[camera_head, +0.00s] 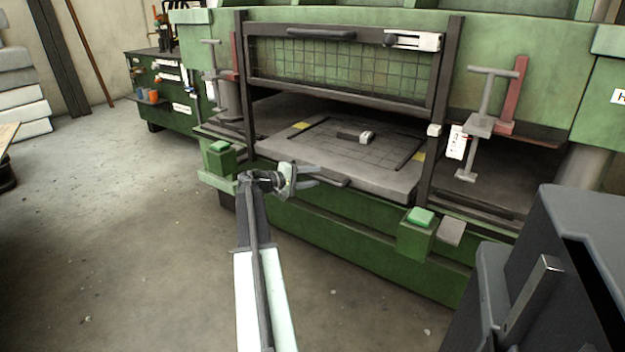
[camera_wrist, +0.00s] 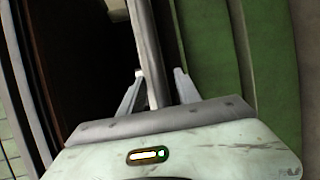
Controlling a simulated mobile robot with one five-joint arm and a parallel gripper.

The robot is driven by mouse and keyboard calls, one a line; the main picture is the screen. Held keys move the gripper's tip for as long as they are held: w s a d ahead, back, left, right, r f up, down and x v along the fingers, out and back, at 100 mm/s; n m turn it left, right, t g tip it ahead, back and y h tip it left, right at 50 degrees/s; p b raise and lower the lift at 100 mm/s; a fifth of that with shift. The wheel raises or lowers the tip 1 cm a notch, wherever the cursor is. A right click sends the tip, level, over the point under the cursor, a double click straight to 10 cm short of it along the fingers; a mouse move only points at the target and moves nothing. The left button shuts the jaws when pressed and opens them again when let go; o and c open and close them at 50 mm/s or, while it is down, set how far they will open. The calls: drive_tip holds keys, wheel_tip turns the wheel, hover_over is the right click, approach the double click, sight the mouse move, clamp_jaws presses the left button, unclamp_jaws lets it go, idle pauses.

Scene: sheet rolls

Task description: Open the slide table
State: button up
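The slide table (camera_head: 385,178) is a grey slab with a grid on top, lying level inside the green press. Its front edge stands a little out past the dark uprights. A dark handle (camera_head: 330,182) runs along the left part of that front edge. My gripper (camera_head: 310,177) is at this handle, pointing right in the head view. In the wrist view, a grey bar (camera_wrist: 151,45), which looks like the handle or table edge, runs between the two fingers (camera_wrist: 158,75). The fingers are apart, with a visible gap beside the bar. Firm contact cannot be seen.
A mesh guard (camera_head: 345,70) in a dark frame is above the table. A small dark piece with a light end (camera_head: 357,136) lies on it. Green button boxes (camera_head: 417,232) (camera_head: 219,160) stand at both front corners. Open concrete floor (camera_head: 120,240) lies at left.

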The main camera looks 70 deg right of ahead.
drive_tip(key=shift+s, duration=0.1)
clamp_jaws()
idle(1.4)
